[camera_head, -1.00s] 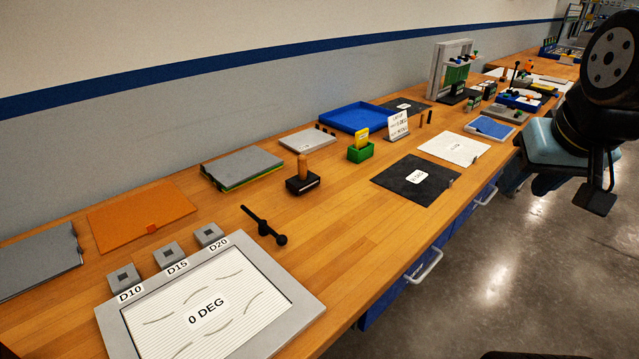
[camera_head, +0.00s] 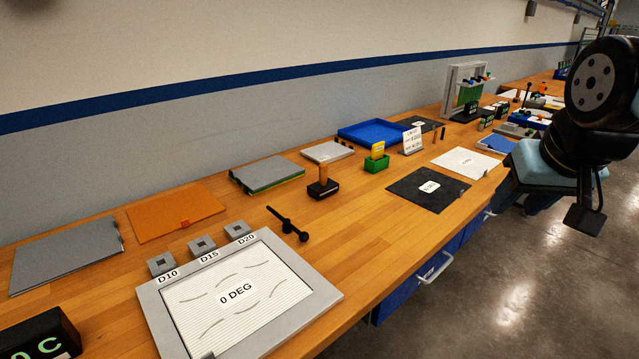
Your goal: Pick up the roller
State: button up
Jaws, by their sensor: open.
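No item is labelled as the roller. Two items on the bench could be it, and I cannot tell which. One is a black block with an upright wooden handle (camera_head: 323,182), standing mid-bench. The other is a thin black rod with round ends (camera_head: 288,224), lying behind the right corner of the framed "0 DEG" board (camera_head: 316,283). My gripper (camera_head: 578,212) hangs at the right, beyond the bench's front edge, over the floor. It is open and holds nothing visible. It is well apart from both items, and only one dark finger shows clearly.
Small grey blocks (camera_head: 201,246), an orange sheet (camera_head: 176,211) and grey plates line the back left. A green box (camera_head: 376,164), blue tray (camera_head: 371,133) and black mat (camera_head: 412,190) lie farther right. A black box (camera_head: 35,336) is at lower left. Bare wood surrounds both candidates.

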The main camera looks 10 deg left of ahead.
aim_at(325, 188)
jog(key=i, duration=0.85)
jog(key=z, duration=0.05)
